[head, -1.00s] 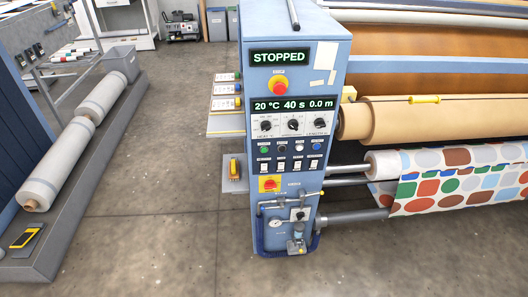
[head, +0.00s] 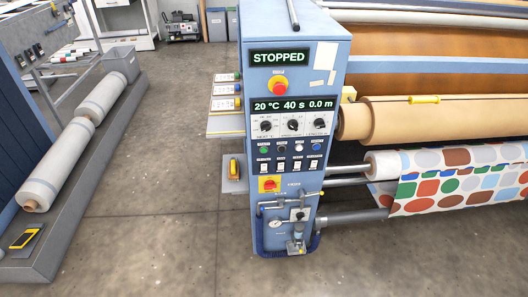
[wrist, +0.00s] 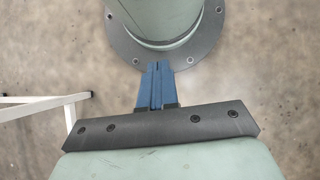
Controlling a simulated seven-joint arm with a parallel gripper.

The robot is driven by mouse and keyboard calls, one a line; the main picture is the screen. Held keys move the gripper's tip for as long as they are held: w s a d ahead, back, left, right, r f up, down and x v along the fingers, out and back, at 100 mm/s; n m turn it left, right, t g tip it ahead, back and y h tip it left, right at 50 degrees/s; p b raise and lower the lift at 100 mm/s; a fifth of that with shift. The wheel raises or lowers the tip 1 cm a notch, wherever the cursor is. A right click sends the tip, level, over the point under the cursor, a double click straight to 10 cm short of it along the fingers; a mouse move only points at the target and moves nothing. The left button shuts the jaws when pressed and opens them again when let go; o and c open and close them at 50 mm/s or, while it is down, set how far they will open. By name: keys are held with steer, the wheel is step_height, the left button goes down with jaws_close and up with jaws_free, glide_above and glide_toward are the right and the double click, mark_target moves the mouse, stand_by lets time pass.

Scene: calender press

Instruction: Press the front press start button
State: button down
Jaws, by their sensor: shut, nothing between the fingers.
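The blue press control cabinet (head: 289,215) stands in the middle of the head view. Its upper display (head: 279,57) reads STOPPED. A red emergency-stop style button (head: 278,86) on a yellow ring sits below it. Lower down is a row of small round buttons, with a green button (head: 264,149) at the left, a black one (head: 282,149), and a blue one (head: 316,146) at the right. Their labels are too small to read. My gripper (wrist: 157,66) shows only in the wrist view, its blue fingers together and empty, pointing at my own round base flange. It is away from the cabinet.
A second display (head: 293,105) reads 20 °C, 40 s, 0.0 m above several knobs. A patterned fabric roll (head: 462,182) and a tan roller (head: 430,115) extend right. Wrapped rolls (head: 58,165) lie on a low platform at left. Open concrete floor (head: 150,215) lies between.

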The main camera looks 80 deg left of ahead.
steer(key=s+a+r+n+t, duration=0.1)
steer(key=a+r+n+t, duration=0.2)
steer(key=a, duration=1.1)
steer(key=s+a+r+n+t+h, duration=0.15)
steer(key=a+r+n, duration=0.35)
steer(key=a, duration=0.9)
steer(key=s+a+r+n+t, duration=0.1)
steer(key=a+r+n+t, duration=0.3)
steer(key=a, duration=0.9)
steer(key=s+a+r+n+t+y, duration=0.25)
steer(key=s+a+r+n, duration=0.35)
steer(key=s+a, duration=0.55)
steer(key=s+a+r+n+t+y, duration=0.1)
steer(key=s+a+r+n+y, duration=0.2)
steer(key=s+a+r, duration=0.8)
steer(key=w+a+r+n+t+y, duration=0.1)
steer(key=a+r+n+t+y, duration=0.1)
steer(key=a+r+n+y, duration=0.2)
steer(key=w+a+r+n+t+y, duration=0.2)
steer(key=a+r+n+t+y, duration=0.1)
steer(key=a+r+n, duration=0.4)
steer(key=a+r, duration=0.3)
steer(key=a, duration=0.4)
steer(key=shift+a+y, duration=0.25)
steer(key=shift+y, duration=0.15)
